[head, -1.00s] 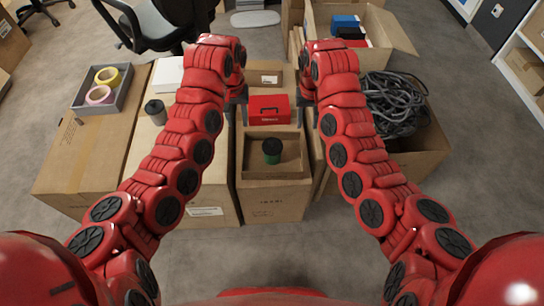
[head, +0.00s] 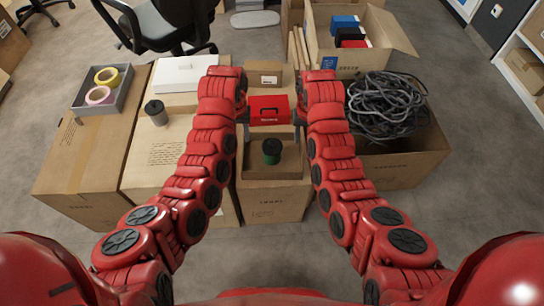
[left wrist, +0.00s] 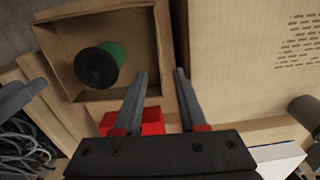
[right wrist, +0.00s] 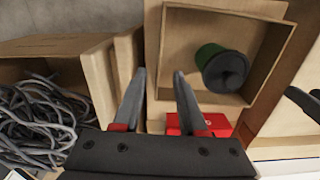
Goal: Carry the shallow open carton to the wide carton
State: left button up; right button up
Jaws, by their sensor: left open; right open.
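The shallow open carton (head: 272,183) sits on a taller carton in the middle, holding a green cup with a black lid (head: 271,150). My left gripper (head: 244,120) and right gripper (head: 301,118) are open at its left and right sides. In the left wrist view, the open fingers (left wrist: 160,73) appear on either side of one carton wall (left wrist: 165,40). In the right wrist view, the fingers (right wrist: 159,73) likewise straddle the opposite wall line (right wrist: 162,35). I cannot tell their exact height or whether they touch. Which carton is the wide one is unclear; a broad closed carton (head: 165,155) stands to the left.
A red box (head: 269,103) is just behind the shallow carton. A grey tumbler (head: 156,112) and white box (head: 185,75) stand on the left carton. A grey tray with tape rolls (head: 102,110) is farther left. A carton of cables (head: 395,165) is right.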

pick_arm(q)
notch_tip(320, 180, down, 9)
jog(key=shift+f, duration=0.2)
pick_arm(e)
notch_tip(320, 180, down, 9)
jog(key=shift+f, duration=0.15)
pick_arm(q)
grip_shut()
pick_arm(e)
grip_shut()
dwell(0.9)
